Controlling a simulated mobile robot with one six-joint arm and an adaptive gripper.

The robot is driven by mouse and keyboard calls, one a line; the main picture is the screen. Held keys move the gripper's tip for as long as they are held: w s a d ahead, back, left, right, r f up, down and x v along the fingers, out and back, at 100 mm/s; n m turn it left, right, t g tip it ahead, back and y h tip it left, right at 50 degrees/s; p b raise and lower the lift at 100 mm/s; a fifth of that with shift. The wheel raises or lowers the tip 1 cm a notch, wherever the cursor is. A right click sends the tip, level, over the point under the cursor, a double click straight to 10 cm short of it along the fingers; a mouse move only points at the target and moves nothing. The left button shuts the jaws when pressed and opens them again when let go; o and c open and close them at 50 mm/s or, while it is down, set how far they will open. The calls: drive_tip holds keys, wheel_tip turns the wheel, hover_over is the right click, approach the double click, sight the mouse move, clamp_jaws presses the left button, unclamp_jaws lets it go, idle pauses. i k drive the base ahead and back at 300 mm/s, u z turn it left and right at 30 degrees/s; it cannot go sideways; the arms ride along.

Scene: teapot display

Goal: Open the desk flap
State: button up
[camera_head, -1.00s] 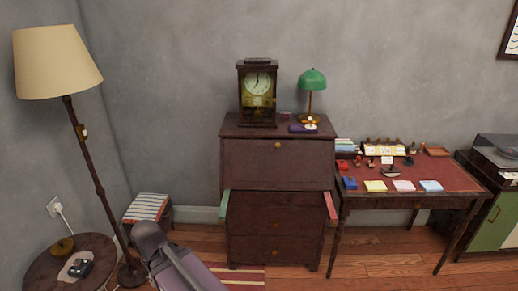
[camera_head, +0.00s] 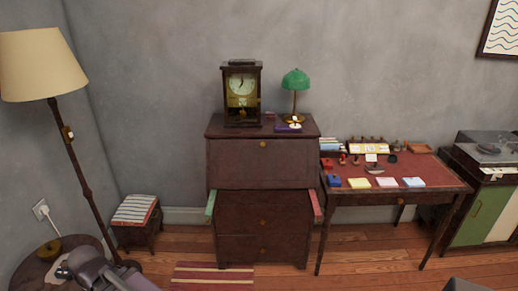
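The dark wooden desk (camera_head: 264,232) stands against the back wall in the middle of the head view. Its flap (camera_head: 262,170) is upright and closed, with a small round brass knob (camera_head: 263,144) near its top edge. Two support arms stick out below the flap, a green-ended one (camera_head: 210,203) at left and a red-ended one (camera_head: 316,203) at right. Part of my arm shows at the bottom left, well apart from the desk. My gripper cannot be made out in the view.
A clock (camera_head: 242,94) and a green lamp (camera_head: 295,90) stand on the desk top. A red-topped table (camera_head: 440,178) with small items stands close at right. A floor lamp (camera_head: 72,150), a round table (camera_head: 30,270) and a stool (camera_head: 137,222) are at left. Floor before the desk is open, with a striped rug (camera_head: 215,276).

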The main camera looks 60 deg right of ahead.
sight(234, 163)
drive_tip(key=u, duration=0.1)
drive_tip(key=k, duration=1.1)
drive_tip(key=z, duration=2)
drive_tip(key=i, duration=0.95)
drive_tip(key=u, duration=0.05)
